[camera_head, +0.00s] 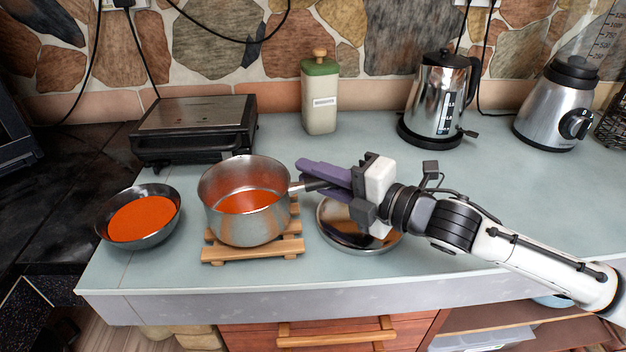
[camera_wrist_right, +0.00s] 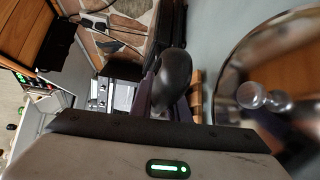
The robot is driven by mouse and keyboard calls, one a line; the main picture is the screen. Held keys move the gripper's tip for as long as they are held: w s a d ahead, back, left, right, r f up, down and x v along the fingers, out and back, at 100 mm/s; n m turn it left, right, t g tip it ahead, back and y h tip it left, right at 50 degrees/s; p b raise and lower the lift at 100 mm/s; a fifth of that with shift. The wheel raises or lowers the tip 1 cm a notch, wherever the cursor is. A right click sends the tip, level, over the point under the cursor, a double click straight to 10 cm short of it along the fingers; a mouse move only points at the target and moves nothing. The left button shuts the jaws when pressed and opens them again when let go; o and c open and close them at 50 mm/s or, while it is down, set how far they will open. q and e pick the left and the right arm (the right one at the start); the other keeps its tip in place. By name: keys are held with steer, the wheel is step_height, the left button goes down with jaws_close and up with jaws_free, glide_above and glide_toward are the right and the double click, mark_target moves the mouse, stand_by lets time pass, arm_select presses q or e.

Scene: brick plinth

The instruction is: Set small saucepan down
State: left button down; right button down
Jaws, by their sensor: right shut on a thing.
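The small saucepan (camera_head: 243,222) is a steel pan with orange-red contents, upright on or just over a slatted wooden trivet (camera_head: 254,249). I cannot tell whether its base touches the slats. Its handle points right. My right gripper (camera_head: 312,178) comes in from the right and is shut on the handle. In the right wrist view the dark handle end (camera_wrist_right: 173,78) shows between the fingers; the pan body is hidden there. My left gripper is not in view.
A dark bowl of orange-red food (camera_head: 142,219) stands left of the trivet. A contact grill (camera_head: 195,127), a green-topped bottle (camera_head: 320,97), a kettle (camera_head: 438,100) and a blender (camera_head: 559,103) stand behind. The right counter is clear.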

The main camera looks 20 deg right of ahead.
steer(key=shift+f, duration=0.3)
steer(key=shift+f, duration=0.2)
steer(key=c, duration=1.7)
jaws_free()
